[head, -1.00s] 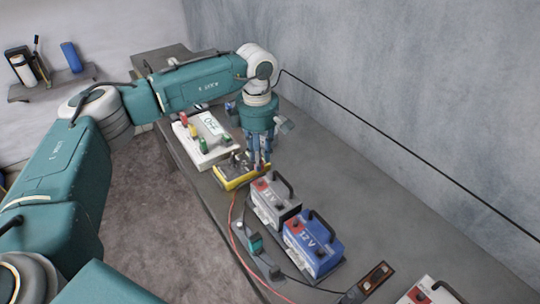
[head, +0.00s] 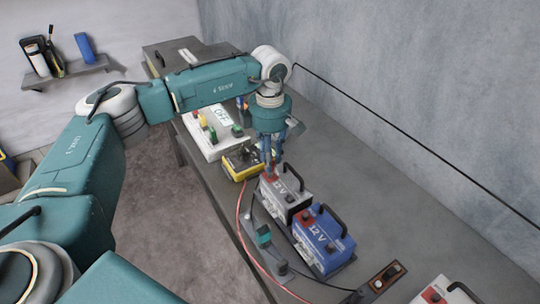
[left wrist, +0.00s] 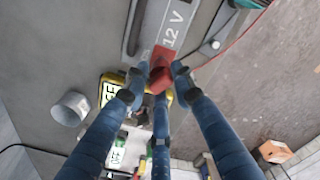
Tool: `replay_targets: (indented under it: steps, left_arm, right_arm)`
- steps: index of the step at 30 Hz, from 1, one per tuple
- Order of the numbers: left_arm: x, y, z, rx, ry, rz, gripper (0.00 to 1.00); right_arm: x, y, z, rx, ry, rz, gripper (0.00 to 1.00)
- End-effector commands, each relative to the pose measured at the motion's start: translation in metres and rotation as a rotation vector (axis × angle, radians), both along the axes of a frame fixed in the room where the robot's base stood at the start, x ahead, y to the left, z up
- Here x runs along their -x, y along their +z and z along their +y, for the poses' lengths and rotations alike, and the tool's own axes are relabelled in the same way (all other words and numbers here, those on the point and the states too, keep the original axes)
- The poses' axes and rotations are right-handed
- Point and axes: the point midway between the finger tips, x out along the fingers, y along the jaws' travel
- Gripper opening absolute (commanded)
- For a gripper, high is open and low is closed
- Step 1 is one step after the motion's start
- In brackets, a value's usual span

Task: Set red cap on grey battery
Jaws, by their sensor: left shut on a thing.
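The grey battery (head: 289,199) stands on the bench, with a black handle and "12 V" on it. Its top also shows in the left wrist view (left wrist: 178,22). My left gripper (head: 270,168) points down over the battery's far-left end. In the left wrist view its fingers (left wrist: 159,74) are shut on the red cap (left wrist: 162,60), at the edge of the battery top. I cannot tell whether the cap touches the battery, as the fingers hide the contact. My right gripper is not in view.
A blue 12 V battery (head: 325,245) stands beside the grey one. A yellow-black device (head: 239,166) and a white switch panel (head: 203,140) lie behind. A teal-handled tool (head: 266,238) and red cable are in front. Bare bench (head: 375,215) lies toward the wall.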

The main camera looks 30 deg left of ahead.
Motion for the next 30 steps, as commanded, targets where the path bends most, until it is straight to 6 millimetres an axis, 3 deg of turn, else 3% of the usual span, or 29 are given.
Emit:
replay_targets:
  steps: [7,30]
  left_arm:
    - [0.0,0.0,0.0,0.001,0.0,-0.001,0.07]
    - [0.0,0.0,0.0,-0.001,-0.01,-0.003,0.07]
  right_arm:
    - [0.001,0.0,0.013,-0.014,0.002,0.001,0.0]
    - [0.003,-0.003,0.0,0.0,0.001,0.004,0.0]
